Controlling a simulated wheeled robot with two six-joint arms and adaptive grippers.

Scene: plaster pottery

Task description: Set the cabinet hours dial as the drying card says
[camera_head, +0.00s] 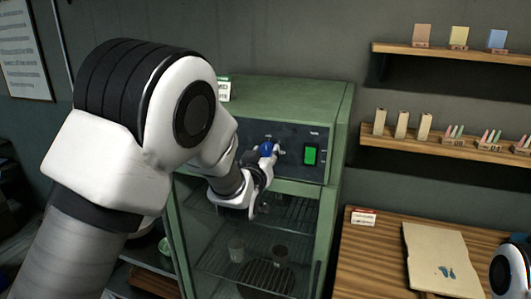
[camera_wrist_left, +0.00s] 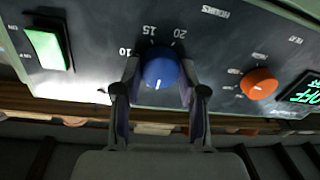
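The blue hours dial (camera_wrist_left: 160,70) is on the dark control panel (camera_head: 288,134) of the green drying cabinet (camera_head: 335,120). Marks 10, 15 and 20 show around it in the left wrist view, with the word HOURS nearby. Its white pointer line is on the side away from these numbers. My left gripper (camera_wrist_left: 160,78) has one finger on each side of the dial, close against its edges, and appears shut on it. In the head view the dial (camera_head: 266,148) shows at the fingertips. A small white card (camera_head: 223,90) stands on the cabinet; its text is mostly hidden. My right gripper is out of view.
An orange knob (camera_wrist_left: 259,84) and a green lit OFF display (camera_wrist_left: 306,93) are beside the dial. A green switch (camera_head: 311,154) is on the panel. A wooden table (camera_head: 380,255) with a board (camera_head: 440,262) is at right, below shelves (camera_head: 450,147).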

